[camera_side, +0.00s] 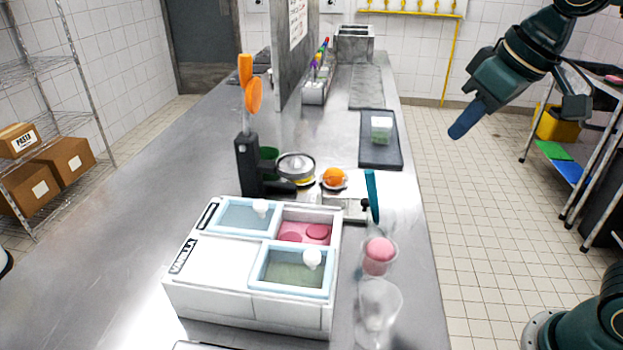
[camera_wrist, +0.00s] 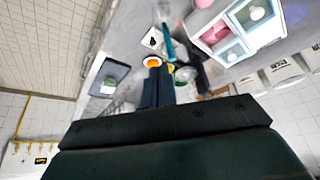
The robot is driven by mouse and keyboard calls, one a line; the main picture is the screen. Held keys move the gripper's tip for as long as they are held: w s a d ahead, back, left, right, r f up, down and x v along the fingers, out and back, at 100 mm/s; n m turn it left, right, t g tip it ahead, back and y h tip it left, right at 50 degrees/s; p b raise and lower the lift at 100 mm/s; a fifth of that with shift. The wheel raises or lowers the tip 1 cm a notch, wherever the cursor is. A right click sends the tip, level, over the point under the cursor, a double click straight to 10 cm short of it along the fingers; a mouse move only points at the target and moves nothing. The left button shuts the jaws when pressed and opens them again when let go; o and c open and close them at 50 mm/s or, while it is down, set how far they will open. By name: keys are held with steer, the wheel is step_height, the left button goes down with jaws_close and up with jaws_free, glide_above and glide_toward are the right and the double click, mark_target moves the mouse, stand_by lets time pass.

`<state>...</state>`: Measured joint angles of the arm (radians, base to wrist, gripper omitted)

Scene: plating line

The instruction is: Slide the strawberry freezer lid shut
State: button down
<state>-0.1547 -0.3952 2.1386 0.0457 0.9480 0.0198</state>
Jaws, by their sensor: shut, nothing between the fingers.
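The white freezer box (camera_side: 205,290) stands on the steel counter at the front. In its back row, a pale blue framed lid with a white knob, the strawberry lid (camera_side: 240,215), sits at the left. The right back compartment is open and shows pink ice cream (camera_side: 303,233). In the front row, another knobbed lid (camera_side: 290,274) sits at the right. The wrist view also shows the freezer's pink compartment (camera_wrist: 215,33) at the upper right. My gripper (camera_side: 461,128) is shut and empty, in the air right of the counter, well away from the freezer. Its dark fingers (camera_wrist: 158,75) show in the wrist view.
A glass with a pink scoop (camera_side: 379,256) and an empty glass (camera_side: 378,308) stand right of the freezer. The air above the freezer is clear.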

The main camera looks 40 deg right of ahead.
steer(key=w+a+r, duration=0.2)
steer(key=w+a, duration=0.3)
steer(key=w, duration=0.3)
steer(key=n+g, duration=0.1)
steer(key=n, duration=0.2)
glide_above(247, 208)
steer(key=s, duration=0.1)
step_height(247, 208, down, 6)
steer(key=shift+s+d+y, duration=0.2)
steer(key=shift+y, duration=0.2)
steer(key=x, duration=0.9)
steer(key=shift+f, duration=0.3)
steer(key=shift+s+f, duration=0.1)
steer(key=shift+f, duration=0.15)
steer(key=shift+s+d+f, duration=0.15)
steer(key=shift+s+d, duration=0.15)
steer(key=shift+s, duration=0.6)
steer(key=shift+s+d+f, duration=0.1)
steer(key=shift+s+d, duration=0.15)
steer(key=shift+s, duration=0.6)
